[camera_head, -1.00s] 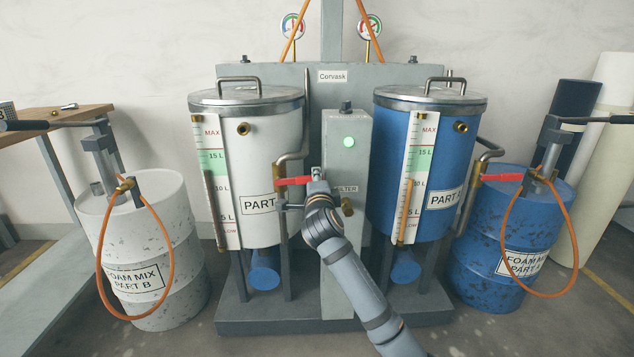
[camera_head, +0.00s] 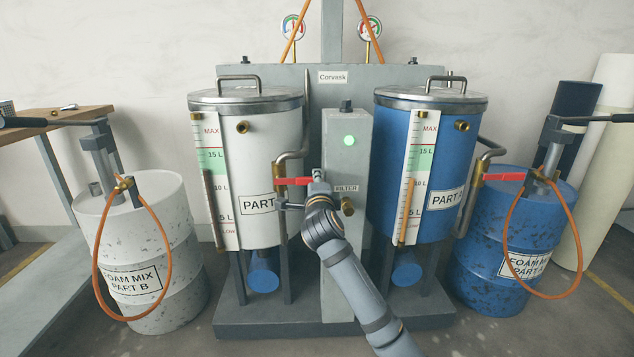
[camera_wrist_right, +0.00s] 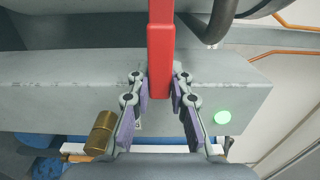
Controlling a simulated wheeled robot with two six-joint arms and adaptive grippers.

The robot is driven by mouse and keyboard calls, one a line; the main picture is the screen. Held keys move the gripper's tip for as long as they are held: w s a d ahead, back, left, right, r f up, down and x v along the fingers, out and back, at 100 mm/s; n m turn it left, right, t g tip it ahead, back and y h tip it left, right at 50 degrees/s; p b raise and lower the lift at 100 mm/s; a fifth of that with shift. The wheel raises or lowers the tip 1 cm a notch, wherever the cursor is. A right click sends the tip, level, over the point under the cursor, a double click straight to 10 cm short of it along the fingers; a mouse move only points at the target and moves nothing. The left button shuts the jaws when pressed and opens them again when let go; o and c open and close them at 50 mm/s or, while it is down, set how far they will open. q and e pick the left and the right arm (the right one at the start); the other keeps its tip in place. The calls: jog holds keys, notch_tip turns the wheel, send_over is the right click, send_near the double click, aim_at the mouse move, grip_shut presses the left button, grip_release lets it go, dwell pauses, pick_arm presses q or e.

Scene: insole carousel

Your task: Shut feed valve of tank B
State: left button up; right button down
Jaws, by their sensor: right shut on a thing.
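The white tank of part B (camera_head: 262,160) stands left of the middle in the head view, its label partly hidden by a pipe. Its feed valve has a red lever (camera_head: 292,181) that points level to the right from the brass body (camera_head: 281,184). My right gripper (camera_head: 315,182) is at the lever's right end. In the right wrist view the red lever (camera_wrist_right: 161,60) comes down from the top, and its end sits between the two fingers of my right gripper (camera_wrist_right: 160,88), which are shut on it. My left gripper is not in view.
A grey filter box (camera_head: 347,135) with a green lamp stands just behind my right gripper. The blue tank (camera_head: 390,180) to the right has its own red lever (camera_head: 504,177). Drums with orange hoses stand on both sides, a white one (camera_head: 150,230) and a blue one (camera_head: 480,250).

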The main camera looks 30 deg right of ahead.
jog(key=shift+f, duration=0.2)
jog(key=c, duration=1.2)
grip_release()
jog(key=shift+r, duration=0.1)
jog(key=v, duration=1.2)
